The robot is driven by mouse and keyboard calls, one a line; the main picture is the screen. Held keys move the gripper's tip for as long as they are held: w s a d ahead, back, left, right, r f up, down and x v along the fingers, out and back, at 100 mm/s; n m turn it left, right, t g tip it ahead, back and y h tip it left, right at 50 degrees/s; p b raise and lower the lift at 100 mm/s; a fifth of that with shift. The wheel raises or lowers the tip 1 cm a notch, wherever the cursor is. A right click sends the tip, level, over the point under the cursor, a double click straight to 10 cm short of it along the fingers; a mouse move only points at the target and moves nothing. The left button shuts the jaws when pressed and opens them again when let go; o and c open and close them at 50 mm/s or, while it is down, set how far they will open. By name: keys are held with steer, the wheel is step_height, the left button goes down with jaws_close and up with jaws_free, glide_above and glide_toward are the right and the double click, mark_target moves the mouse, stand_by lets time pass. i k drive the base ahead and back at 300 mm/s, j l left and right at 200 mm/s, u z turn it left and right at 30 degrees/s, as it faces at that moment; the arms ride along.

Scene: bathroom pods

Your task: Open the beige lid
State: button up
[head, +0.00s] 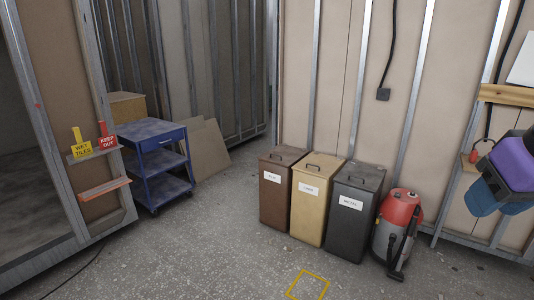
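The beige bin (308,219) stands on the floor in the middle of a row of three bins against the wall. Its beige lid (322,172) lies flat and looks closed, with a dark handle (313,166) on top. A white label is on its front. Part of my arm, purple, black and blue, shows at the right edge, well to the right of the bins. I cannot make out gripper fingers there, and nothing of mine touches the lid.
A brown bin (274,203) and a dark grey bin (347,228) flank the beige one closely. A red and grey vacuum (397,227) stands at their right. A blue cart (158,166) stands at left. The floor in front is open, with a yellow marked square (293,291).

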mark_target(324, 166)
steer(key=i+u, duration=0.1)
steer(key=i, duration=3)
steer(key=i+j+z, duration=0.15)
steer(key=i, duration=0.65)
